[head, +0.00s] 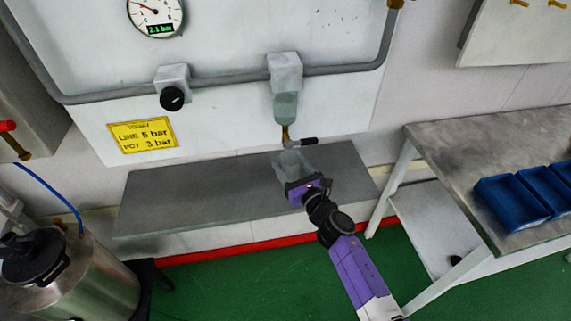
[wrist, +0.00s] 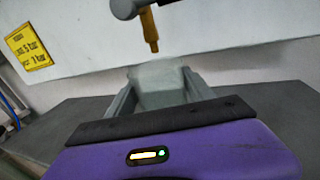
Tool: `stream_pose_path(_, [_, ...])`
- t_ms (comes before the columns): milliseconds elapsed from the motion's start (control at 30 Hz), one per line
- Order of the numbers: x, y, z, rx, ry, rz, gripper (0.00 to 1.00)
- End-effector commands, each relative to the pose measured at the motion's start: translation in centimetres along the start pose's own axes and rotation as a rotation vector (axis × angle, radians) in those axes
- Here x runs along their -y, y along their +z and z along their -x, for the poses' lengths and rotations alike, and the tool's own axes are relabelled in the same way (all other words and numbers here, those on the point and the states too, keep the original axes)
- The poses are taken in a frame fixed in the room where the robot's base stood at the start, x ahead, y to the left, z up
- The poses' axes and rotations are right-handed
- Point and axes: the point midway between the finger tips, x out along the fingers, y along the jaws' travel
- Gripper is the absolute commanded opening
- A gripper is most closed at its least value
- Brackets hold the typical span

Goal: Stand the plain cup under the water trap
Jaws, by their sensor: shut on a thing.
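The plain cup (head: 291,163) is pale and see-through. My gripper (head: 292,170) is shut on it over the grey shelf, below the water trap (head: 285,106). In the wrist view the cup (wrist: 162,85) sits between the two grey fingers (wrist: 160,98) and looks upright. The trap's brass drain (wrist: 149,30) hangs above the cup, apart from its rim. A black-handled drain lever (head: 302,141) sticks out to the right. I cannot tell whether the cup's base touches the shelf, as my gripper hides it.
The grey shelf (head: 200,195) is bare to the left of the cup. A regulator with a black knob (head: 172,97) and a gauge (head: 155,15) are on the wall panel. A steel pot (head: 95,280) stands lower left. A bench (head: 450,150) with blue bins (head: 510,200) is at right.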

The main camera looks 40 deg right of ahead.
Motion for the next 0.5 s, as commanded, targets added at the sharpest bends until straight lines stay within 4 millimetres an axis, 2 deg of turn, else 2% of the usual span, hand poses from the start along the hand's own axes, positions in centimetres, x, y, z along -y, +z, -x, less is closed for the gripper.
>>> stream_pose_path(33, [0.0, 0.1, -0.9, 0.002, 0.000, -0.001, 0.22])
stream_pose_path(300, [0.1, 0.1, -3.1, 0.001, -0.001, 0.000, 0.22])
stream_pose_path(400, [0.1, -2.1, -3.0, -0.002, -0.001, -0.002, 0.22])
stream_pose_path(500, [0.1, -3.2, -3.0, -0.001, -0.001, -0.001, 0.22])
